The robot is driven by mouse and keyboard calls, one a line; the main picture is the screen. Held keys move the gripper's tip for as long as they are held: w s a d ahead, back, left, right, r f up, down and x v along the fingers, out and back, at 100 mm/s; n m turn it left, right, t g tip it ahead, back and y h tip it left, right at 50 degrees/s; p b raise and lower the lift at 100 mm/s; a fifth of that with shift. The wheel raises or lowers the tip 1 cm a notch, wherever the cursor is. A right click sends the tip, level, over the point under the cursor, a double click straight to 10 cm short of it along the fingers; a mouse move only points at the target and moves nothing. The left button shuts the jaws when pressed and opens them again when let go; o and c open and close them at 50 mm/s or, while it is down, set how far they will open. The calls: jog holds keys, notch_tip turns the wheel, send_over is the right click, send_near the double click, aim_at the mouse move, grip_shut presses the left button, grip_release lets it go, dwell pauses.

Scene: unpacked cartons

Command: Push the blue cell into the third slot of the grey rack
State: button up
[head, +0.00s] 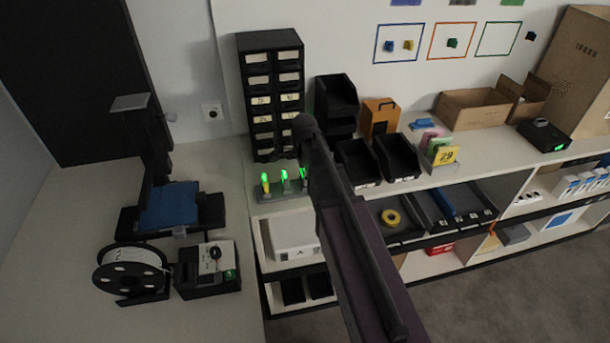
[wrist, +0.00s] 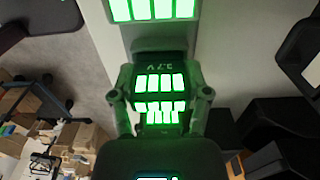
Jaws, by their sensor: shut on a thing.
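The grey rack (head: 284,191) stands on the white shelf's left end in the head view, with several green lights in a row. Its right end is close behind my arm, which hides my gripper there. In the wrist view, my gripper (wrist: 161,110) has a finger on each side of a dark cell (wrist: 160,66) marked 2.7 V, with green lit bars, and is shut on it. No blue shows on this cell. More green bars (wrist: 152,10) glow on a grey surface just above it. I cannot tell how deep the cell sits in any slot.
A black drawer tower (head: 270,95) and black bins (head: 358,160) stand behind and right of the rack. A spool (head: 132,270) and a small black device (head: 207,270) stand on the left table. Open cartons (head: 473,107) are farther right.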

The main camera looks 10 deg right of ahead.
jog(key=shift+f+b, duration=0.4)
dwell(0.3)
jog(key=o, duration=1.4)
